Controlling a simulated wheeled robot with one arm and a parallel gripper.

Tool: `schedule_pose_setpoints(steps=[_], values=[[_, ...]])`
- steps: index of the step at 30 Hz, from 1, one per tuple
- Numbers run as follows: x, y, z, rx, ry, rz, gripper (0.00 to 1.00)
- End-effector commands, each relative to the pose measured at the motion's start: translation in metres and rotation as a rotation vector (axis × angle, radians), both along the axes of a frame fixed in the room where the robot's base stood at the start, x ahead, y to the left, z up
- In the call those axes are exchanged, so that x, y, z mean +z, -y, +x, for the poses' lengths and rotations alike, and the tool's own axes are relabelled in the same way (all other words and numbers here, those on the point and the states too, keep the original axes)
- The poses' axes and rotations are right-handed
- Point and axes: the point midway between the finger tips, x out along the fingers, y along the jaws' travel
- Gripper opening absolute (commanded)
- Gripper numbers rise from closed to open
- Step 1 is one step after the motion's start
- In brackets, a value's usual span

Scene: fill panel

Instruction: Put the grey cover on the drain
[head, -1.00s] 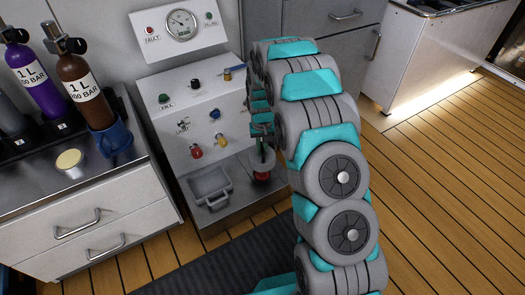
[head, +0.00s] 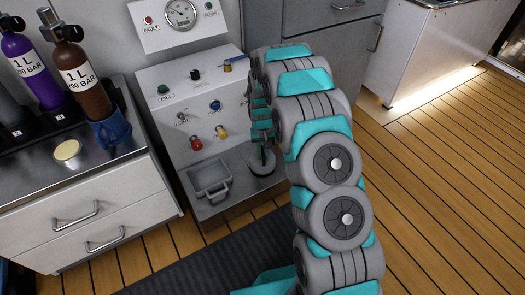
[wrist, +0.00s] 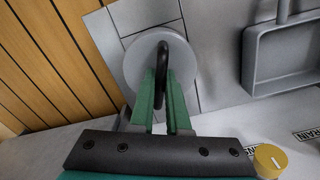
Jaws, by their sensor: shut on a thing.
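The grey cover (head: 259,169) is a round disc, low over the right part of the panel's bottom shelf. In the wrist view the cover (wrist: 138,62) has a black loop handle (wrist: 163,50). My gripper (wrist: 162,80) has its green fingers shut on that handle. In the head view my gripper (head: 264,148) stands above the cover, partly hidden by my arm. The drain is not visible; the cover hides the shelf beneath it. I cannot tell whether the cover is fully seated.
A grey tray with a handle (head: 208,181) sits left of the cover. The fill panel (head: 165,117) behind has several knobs, among them a yellow knob (wrist: 269,160).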

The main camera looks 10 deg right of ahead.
Motion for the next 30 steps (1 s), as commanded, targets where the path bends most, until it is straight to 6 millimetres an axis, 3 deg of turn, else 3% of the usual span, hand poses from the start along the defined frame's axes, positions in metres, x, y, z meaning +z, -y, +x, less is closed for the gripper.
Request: schedule_pose_setpoints(steps=[28, 29, 30], values=[[-0.011, 0.000, 0.001, 0.000, 0.002, 0.000, 0.00], [-0.011, 0.000, 0.001, 0.000, 0.002, 0.000, 0.15], [-0.011, 0.000, 0.001, 0.000, 0.002, 0.000, 0.20]])
